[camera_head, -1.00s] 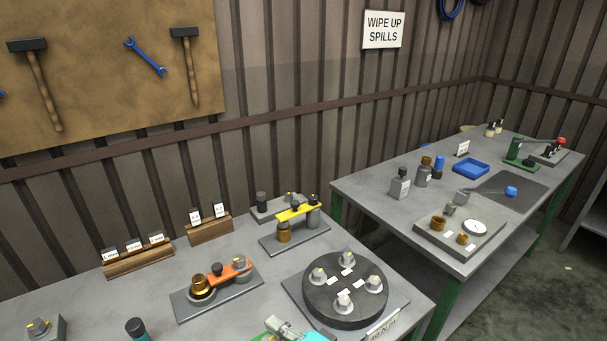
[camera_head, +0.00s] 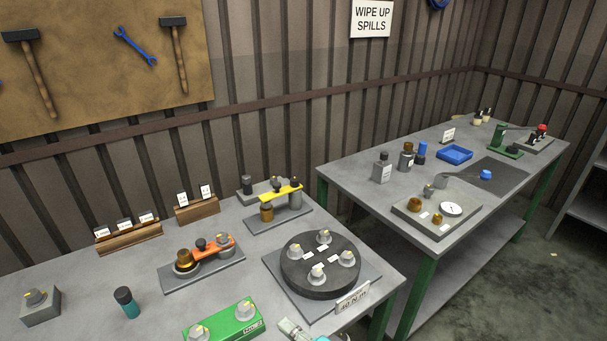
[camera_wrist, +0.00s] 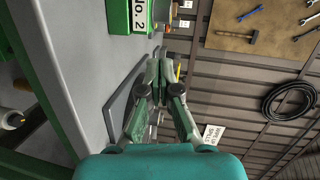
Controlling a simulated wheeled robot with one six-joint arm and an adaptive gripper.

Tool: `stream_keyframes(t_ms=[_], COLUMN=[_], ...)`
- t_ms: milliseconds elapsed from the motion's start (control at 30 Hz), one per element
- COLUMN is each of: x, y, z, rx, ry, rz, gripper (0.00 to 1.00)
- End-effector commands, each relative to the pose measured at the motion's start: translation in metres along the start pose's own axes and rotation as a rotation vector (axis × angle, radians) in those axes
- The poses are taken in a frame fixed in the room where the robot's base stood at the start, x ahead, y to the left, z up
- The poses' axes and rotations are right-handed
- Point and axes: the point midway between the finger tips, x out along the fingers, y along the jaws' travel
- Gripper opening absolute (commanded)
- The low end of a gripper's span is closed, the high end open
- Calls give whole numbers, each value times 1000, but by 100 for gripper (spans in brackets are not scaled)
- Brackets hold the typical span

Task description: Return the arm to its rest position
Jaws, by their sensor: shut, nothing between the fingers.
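My gripper (camera_head: 291,328) shows only in part at the bottom edge of the head view, at the front of the near bench (camera_head: 222,260). It is close to the right end of a green block (camera_head: 224,325) with two grey knobs and apart from the dark turntable (camera_head: 320,280). In the wrist view my gripper (camera_wrist: 167,60) points along the bench's edge, its fingers shut and empty. The rest of my arm is out of the head view.
An orange-armed fixture (camera_head: 214,248), a yellow-armed fixture (camera_head: 281,193), a teal bottle (camera_head: 128,303) and a grey block with a knob (camera_head: 40,307) stand on the near bench. A second bench (camera_head: 345,178) is at right. A green "NO. 2" box (camera_wrist: 120,14) shows in the wrist view.

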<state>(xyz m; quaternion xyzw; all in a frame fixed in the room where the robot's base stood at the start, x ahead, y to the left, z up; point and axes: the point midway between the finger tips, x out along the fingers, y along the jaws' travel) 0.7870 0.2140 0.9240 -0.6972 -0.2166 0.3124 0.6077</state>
Motion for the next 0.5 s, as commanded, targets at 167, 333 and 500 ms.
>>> stream_keyframes(t_ms=[167,333,500], x=[-20,-49,-98], y=[26,56,95], z=[-2,-3,-1], rx=[-44,-112,-230], ry=[62,143,253], rz=[30,71,146], gripper=[0,0,0])
